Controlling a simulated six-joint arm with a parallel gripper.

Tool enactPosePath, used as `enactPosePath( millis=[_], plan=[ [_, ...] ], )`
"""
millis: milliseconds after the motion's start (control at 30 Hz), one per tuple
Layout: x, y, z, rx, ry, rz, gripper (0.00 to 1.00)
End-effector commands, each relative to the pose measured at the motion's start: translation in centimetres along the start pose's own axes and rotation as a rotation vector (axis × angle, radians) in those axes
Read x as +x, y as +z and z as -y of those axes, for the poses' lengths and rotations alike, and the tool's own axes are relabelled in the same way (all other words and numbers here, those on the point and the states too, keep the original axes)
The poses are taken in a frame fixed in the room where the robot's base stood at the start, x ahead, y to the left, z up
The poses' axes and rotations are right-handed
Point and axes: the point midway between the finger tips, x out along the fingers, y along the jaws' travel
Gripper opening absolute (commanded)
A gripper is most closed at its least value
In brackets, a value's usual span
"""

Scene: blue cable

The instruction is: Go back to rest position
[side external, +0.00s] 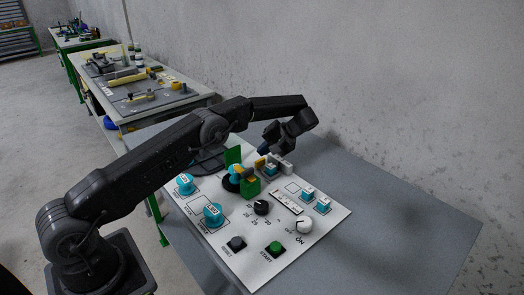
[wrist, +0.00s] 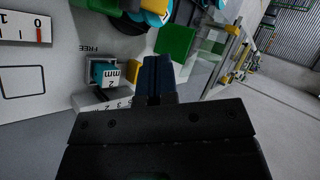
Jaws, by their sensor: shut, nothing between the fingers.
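My gripper (side external: 264,150) is in the side external view, pointing down and left above the back edge of the white control panel (side external: 330,218). In the wrist view my gripper (wrist: 154,75) shows dark blue fingers pressed together with nothing between them. A green block (side external: 250,187) and an upright green plate (side external: 233,156) are left of and below it. A teal block with a white label (wrist: 107,76) and a yellow piece (wrist: 133,71) lie left of the fingers in the wrist view. I cannot make out a blue cable.
The panel carries teal knobs (side external: 213,214), a black dial (side external: 261,208), a white knob (side external: 304,226), a green button (side external: 275,249) and a black button (side external: 237,244). The grey table (side external: 410,220) is bare on the right, beside the concrete wall (side external: 400,80). Another cluttered bench (side external: 140,85) stands behind.

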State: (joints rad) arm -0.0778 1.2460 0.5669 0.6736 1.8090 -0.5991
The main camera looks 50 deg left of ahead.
Motion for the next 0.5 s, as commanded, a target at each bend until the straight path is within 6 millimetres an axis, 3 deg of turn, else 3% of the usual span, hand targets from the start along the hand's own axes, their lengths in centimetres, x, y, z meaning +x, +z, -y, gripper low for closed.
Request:
enactPosePath(
  millis=[233, 367, 500],
  plan=[
    [-1.3, 0.2, 1.0, 0.017, 0.031, -0.015, 0.0],
    [-4.3, 1.2, 3.6, 0.066, 0.107, -0.053, 0.0],
    [-7.9, 3.7, 7.1, 0.14, 0.216, -0.11, 0.0]
  ],
)
